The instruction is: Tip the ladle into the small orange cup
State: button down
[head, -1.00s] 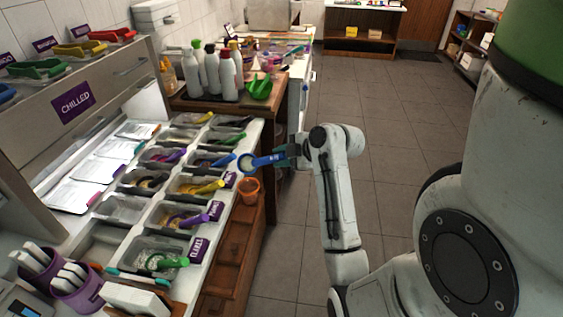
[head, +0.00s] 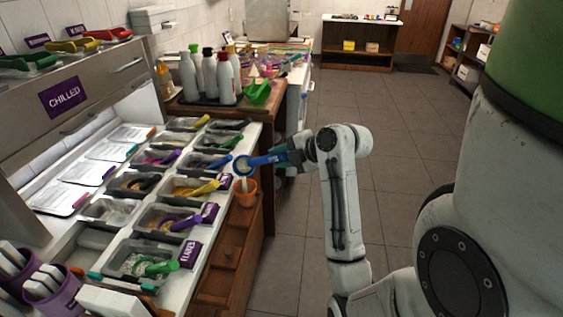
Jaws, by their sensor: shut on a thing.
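My gripper (head: 287,156) is shut on the handle of a blue ladle (head: 264,160). The ladle reaches left from the gripper and its round bowl (head: 241,166) is tilted, with pale contents in it. The small orange cup (head: 245,196) stands upright on the wooden ledge at the counter's edge, just below the bowl. A pale streak (head: 244,184) runs from under the bowl down to the cup's mouth. The ladle and cup appear apart. The cup's inside is too small to make out.
Topping trays (head: 166,218) with coloured scoops line the counter to the left. A purple label (head: 189,253) stands at its front edge. Bottles (head: 226,78) and a green scoop (head: 258,91) stand on the wooden stand behind. The floor to the right is clear.

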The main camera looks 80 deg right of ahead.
jog(key=shift+w+a+f+n+t+b, duration=0.1)
jog(key=shift+a+n+t+b, duration=0.1)
jog(key=shift+n+b, duration=0.9)
jog(key=shift+w+a+r+n+t+b, duration=0.2)
jog(key=shift+n+b, duration=0.55)
jog(key=shift+b, duration=0.55)
jog(key=shift+s+a+f+n+t+b, duration=0.1)
jog(key=shift+a+f+n+b, duration=0.15)
jog(key=shift+n+b, duration=0.85)
jog(key=n+b, duration=0.2)
jog(key=b, duration=0.1)
jog(key=a+n+b, duration=0.1)
jog(key=n+b, duration=0.2)
jog(key=shift+s+a+r+b, duration=0.15)
jog(key=shift+r+b, duration=0.05)
jog(key=shift+b, duration=0.15)
jog(key=shift+a+r+n+b, duration=0.1)
jog(key=shift+n+b, duration=0.25)
jog(key=shift+b, duration=0.1)
jog(key=shift+r+t, duration=0.1)
jog(key=shift+t, duration=0.2)
